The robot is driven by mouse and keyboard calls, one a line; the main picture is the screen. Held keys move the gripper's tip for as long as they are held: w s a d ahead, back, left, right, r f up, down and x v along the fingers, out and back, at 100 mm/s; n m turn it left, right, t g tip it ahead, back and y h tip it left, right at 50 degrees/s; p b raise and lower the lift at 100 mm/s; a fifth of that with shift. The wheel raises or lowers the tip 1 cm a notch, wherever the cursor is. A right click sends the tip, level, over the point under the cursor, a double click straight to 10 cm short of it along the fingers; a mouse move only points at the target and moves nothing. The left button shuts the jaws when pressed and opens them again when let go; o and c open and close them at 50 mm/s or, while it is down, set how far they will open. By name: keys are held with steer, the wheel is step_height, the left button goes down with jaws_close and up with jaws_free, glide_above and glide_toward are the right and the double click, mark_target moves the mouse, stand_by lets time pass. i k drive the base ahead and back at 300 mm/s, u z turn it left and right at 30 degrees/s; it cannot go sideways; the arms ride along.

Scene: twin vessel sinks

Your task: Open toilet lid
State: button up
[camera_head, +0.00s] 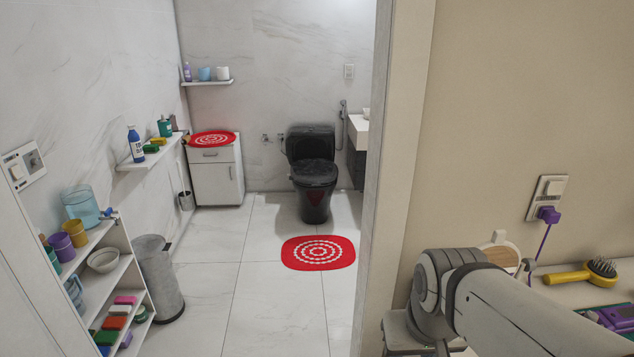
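The black toilet (314,200) stands against the back wall of the bathroom, seen through a doorway. Its tank (310,141) is at the back. The lid (315,173) appears to lie down over the bowl, though the dark surfaces make its edge hard to make out. My arm shows at the lower right, on the near side of the doorway, far from the toilet. My gripper is out of view.
A red round-patterned mat (318,253) lies on the tiled floor before the toilet. A grey bin (158,279) and a shelf unit (122,268) line the left. A white cabinet (217,180) stands left of the toilet. The door frame (398,170) is close on the right.

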mark_target(316, 172)
steer(key=z, duration=0.05)
steer(key=k, duration=0.9)
steer(key=u, duration=0.55)
steer(key=i, duration=1.55)
steer(key=u, duration=0.35)
steer(key=i, duration=1.65)
steer(key=z, duration=0.5)
steer(key=i, duration=1.6)
steer(key=z, duration=1)
steer(key=i, duration=0.95)
steer(key=z, duration=0.25)
steer(key=k, duration=0.8)
steer(key=z, duration=0.2)
